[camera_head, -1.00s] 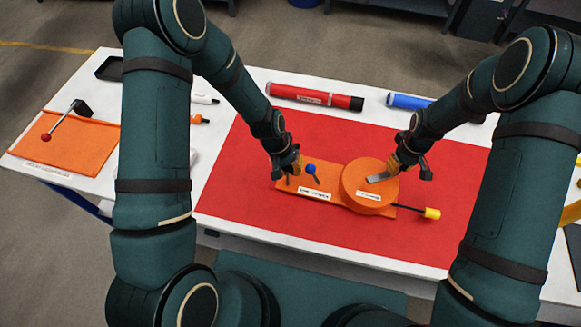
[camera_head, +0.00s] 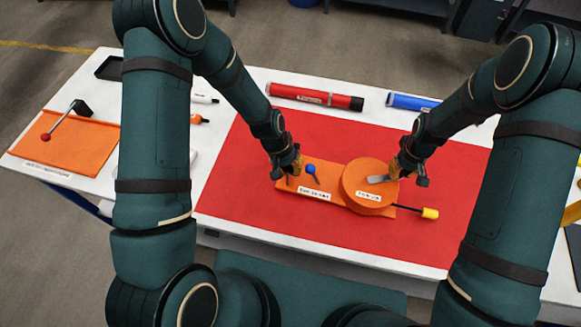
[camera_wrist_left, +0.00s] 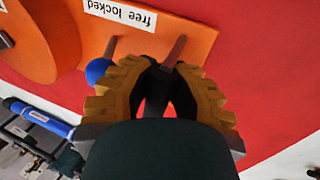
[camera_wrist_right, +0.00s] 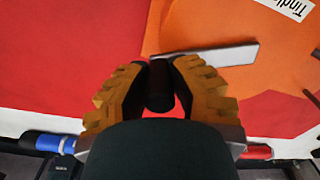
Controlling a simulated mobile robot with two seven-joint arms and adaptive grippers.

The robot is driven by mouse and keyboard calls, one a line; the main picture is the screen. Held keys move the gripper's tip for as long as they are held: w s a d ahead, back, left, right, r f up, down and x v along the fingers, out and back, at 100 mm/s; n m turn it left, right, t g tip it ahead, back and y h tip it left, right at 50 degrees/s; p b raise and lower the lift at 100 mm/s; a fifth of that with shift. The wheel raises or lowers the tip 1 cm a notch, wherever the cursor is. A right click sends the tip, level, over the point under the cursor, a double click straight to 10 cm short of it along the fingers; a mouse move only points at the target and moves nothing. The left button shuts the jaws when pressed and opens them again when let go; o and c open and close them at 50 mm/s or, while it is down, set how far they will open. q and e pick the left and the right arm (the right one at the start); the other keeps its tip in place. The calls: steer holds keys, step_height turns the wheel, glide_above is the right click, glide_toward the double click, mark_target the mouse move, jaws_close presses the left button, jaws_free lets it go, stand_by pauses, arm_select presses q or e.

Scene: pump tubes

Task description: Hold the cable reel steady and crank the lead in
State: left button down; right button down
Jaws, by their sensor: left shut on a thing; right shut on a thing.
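The orange cable reel lies on the red mat, with a flat base plate (camera_head: 325,191) and a round drum (camera_head: 357,207) at its right end. A black lead ends in a yellow plug (camera_head: 430,213) right of the drum. A blue-knobbed lever (camera_head: 310,169) stands on the plate beside a "free locked" label (camera_wrist_left: 120,14). My left gripper (camera_head: 289,175) is shut on a post (camera_wrist_left: 174,50) at the plate's left end. My right gripper (camera_head: 394,176) is shut on the dark crank knob (camera_wrist_right: 158,88); the grey crank arm (camera_wrist_right: 215,56) shows beside it. The fingers partly hide both grips.
A red tube (camera_head: 315,96) and a blue tube (camera_head: 410,102) lie behind the mat (camera_head: 240,190). An orange panel (camera_head: 85,147) with a red-knobbed lever and a black tray (camera_head: 110,68) are at the left. The mat in front of the reel is clear.

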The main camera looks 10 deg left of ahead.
steer(key=shift+s+d+f+m, duration=0.15)
steer(key=shift+s+d+m, duration=0.05)
steer(key=shift+s+m, duration=0.4)
steer(key=shift+s+d+m, duration=0.15)
steer(key=shift+s+m, duration=0.4)
steer(key=shift+m, duration=0.25)
steer(key=shift+s+m, duration=0.55)
steer(key=shift+m, duration=0.25)
steer(key=shift+s+m, duration=0.55)
steer(key=shift+m, duration=0.25)
steer(key=shift+s, duration=0.1)
